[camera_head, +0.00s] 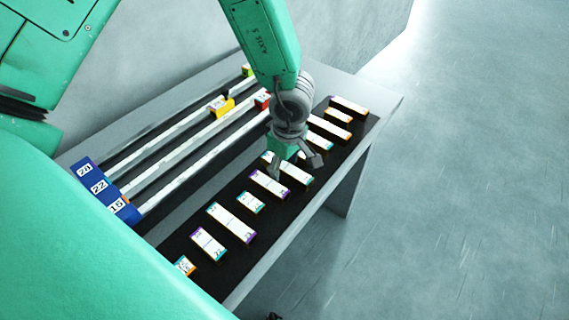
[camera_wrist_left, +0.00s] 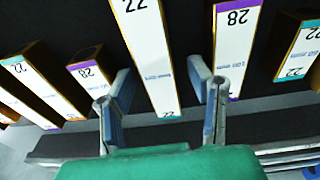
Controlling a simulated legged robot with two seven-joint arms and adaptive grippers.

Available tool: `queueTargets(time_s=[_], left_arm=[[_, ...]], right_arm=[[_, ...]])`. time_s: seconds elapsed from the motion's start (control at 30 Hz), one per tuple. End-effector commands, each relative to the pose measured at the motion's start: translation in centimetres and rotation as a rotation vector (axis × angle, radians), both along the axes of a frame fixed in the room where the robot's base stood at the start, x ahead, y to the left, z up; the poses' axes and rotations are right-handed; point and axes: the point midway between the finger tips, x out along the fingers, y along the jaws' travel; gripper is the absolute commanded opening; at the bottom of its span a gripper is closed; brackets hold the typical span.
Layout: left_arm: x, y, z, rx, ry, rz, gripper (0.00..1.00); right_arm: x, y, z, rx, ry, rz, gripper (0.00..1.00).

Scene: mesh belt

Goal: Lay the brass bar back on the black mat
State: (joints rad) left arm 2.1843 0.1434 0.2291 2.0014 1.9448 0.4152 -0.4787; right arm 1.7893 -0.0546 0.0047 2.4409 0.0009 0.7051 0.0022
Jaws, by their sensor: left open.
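Several bars with brass-coloured sides and white number labels lie in a row on the black mat (camera_head: 275,215). My left gripper (camera_head: 297,166) is open over the far half of this row. In the left wrist view, its fingers (camera_wrist_left: 158,72) stand apart on either side of one long brass bar (camera_wrist_left: 148,50) with a teal end. I see no clear contact between the fingers and this bar. The bar appears to lie on the mat (camera_wrist_left: 190,20). The gripper and wrist hide some bars in the head view. My right gripper is not in view.
Bars labelled 28 (camera_wrist_left: 232,40) and 22 (camera_wrist_left: 298,50) flank the gripper on the right. Pale rails (camera_head: 180,155) run along the table's left part, with a blue numbered block (camera_head: 105,190) at their near end and a yellow piece (camera_head: 222,105) farther along.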

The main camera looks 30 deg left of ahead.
Motion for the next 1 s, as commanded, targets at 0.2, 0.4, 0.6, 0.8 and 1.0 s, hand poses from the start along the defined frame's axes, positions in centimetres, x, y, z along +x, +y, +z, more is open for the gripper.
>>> queueTargets(time_s=[0.2, 0.4, 0.6, 0.8, 1.0], left_arm=[[0.0, -0.2, 2.2, -0.003, -0.004, 0.002, 0.47], [-0.1, -0.7, 6.5, -0.004, -0.004, 0.001, 0.47], [-0.3, -1.1, 10.2, -0.002, -0.003, 0.001, 0.47], [-0.4, -1.4, 11.9, -0.002, -0.001, 0.001, 0.47], [-0.4, -1.4, 12.1, 0.000, 0.000, 0.000, 0.47]], right_arm=[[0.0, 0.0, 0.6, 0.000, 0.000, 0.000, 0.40], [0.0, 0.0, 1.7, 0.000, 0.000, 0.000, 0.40], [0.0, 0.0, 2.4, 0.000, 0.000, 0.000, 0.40], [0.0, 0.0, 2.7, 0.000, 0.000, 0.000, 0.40], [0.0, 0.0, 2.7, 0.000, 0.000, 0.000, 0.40]])
